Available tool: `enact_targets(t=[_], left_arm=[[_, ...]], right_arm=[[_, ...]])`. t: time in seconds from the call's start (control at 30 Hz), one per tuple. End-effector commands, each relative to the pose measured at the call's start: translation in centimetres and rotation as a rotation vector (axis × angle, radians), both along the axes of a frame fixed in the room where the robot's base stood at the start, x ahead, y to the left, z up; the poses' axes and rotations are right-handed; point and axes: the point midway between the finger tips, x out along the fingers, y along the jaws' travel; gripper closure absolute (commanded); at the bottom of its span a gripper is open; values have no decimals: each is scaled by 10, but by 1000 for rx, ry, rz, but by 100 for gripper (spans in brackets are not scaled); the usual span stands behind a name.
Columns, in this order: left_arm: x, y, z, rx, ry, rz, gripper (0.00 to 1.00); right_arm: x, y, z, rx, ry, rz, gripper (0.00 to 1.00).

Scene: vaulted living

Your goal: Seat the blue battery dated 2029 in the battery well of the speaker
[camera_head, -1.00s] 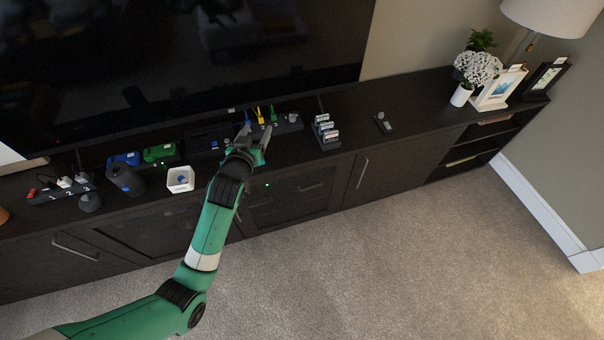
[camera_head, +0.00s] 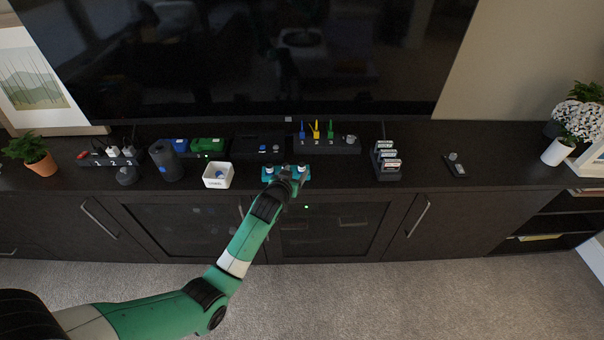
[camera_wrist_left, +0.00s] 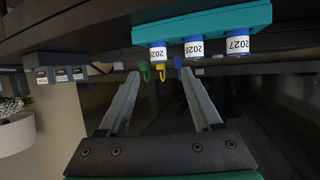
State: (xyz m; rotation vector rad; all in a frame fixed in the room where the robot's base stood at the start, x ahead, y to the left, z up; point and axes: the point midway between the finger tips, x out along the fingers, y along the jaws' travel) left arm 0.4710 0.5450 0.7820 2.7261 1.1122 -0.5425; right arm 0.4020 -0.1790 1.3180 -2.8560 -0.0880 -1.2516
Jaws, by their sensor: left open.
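A teal rack (camera_wrist_left: 215,22) holds three blue batteries with white date labels, upside down in the left wrist view. One label reads 2027 (camera_wrist_left: 238,43) and the middle one 2028 (camera_wrist_left: 193,49). The leftmost battery (camera_wrist_left: 158,54) has a label whose last digit is hard to read, possibly 2029. In the head view the teal rack (camera_head: 268,173) stands at the cabinet's front, partly behind my left gripper (camera_head: 286,174). My left gripper (camera_wrist_left: 160,80) is open and empty, its fingertips near the leftmost battery. A dark cylinder (camera_head: 166,160), likely the speaker, stands left; its well is not discernible. My right gripper is out of view.
A white bin (camera_head: 217,176) stands left of the rack. A card rack (camera_head: 387,162) stands right. The TV (camera_head: 290,60) rises behind.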

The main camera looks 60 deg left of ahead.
Motion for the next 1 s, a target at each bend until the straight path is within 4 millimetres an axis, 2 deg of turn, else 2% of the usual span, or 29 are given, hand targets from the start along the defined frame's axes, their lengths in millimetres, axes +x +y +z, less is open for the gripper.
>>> enact_targets(t=[0.1, 0.3, 0.37, 0.67, 1.0], left_arm=[[3, 2, -3, 1, -1, 0, 34], [25, 22, -20, 1, -2, 1, 34], [30, 28, -22, 1, -2, 1, 34], [35, 32, -19, 1, -1, 0, 34], [35, 32, -19, 1, -1, 0, 95]], right_arm=[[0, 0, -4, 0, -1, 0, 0], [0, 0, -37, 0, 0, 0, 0], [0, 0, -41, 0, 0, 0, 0], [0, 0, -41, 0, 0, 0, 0], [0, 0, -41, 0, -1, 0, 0]])
